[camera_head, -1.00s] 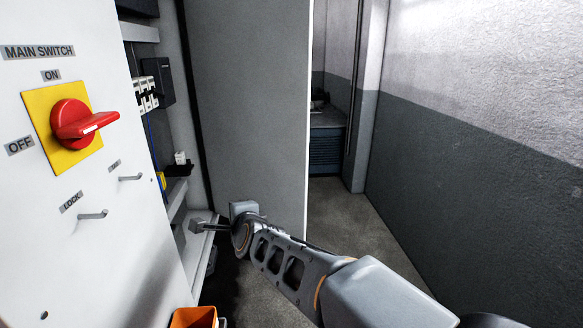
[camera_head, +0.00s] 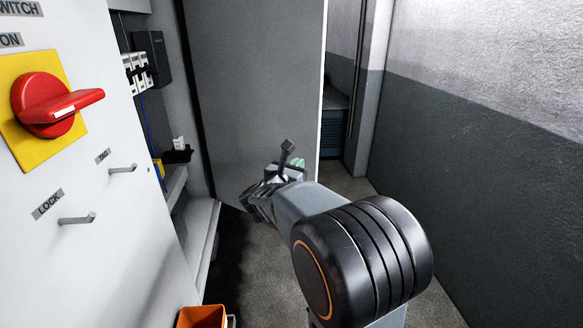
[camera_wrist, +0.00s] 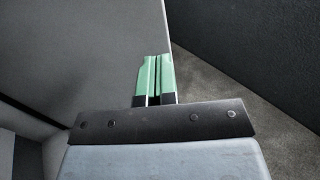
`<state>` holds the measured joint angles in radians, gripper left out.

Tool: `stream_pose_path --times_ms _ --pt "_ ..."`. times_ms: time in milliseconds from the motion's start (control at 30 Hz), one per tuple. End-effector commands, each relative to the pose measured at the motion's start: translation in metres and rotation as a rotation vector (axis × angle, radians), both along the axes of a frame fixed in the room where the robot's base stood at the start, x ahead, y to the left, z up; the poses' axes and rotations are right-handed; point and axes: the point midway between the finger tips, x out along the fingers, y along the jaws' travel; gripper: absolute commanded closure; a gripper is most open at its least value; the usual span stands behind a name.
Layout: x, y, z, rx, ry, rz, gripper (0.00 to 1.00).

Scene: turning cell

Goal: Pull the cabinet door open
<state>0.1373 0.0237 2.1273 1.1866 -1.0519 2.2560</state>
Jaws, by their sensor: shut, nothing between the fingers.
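The cabinet door (camera_head: 255,90) is a tall grey panel, standing swung open, with the cabinet's inside showing to its left. In the wrist view the door (camera_wrist: 90,45) fills the upper left, its edge running close to my fingers. My gripper (camera_head: 297,163) is in front of the door's lower part, near its free edge. In the wrist view its green fingers (camera_wrist: 153,72) are together with nothing between them. I cannot tell whether they touch the door. No door handle shows.
The white panel at left carries a red main switch (camera_head: 45,103) and two pegs, labelled TAG (camera_head: 122,169) and LOCK (camera_head: 77,219). An orange bin (camera_head: 202,317) stands on the floor below. A grey wall (camera_head: 480,170) bounds the right, with open floor between.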

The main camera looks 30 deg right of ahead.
Motion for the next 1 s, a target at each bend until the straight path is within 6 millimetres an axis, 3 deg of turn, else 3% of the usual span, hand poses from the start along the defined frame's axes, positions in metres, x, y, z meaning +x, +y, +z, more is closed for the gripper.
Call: stream_pose_path --times_ms 200,433,700,1000 --pt "0.020 -0.038 0.002 0.001 0.003 -0.003 1.00" --pt "0.035 -0.065 0.001 0.000 0.004 0.000 1.00" --pt "0.043 -0.079 0.001 0.000 0.002 0.002 1.00" --pt "0.044 -0.080 0.000 -0.001 0.002 0.003 1.00"
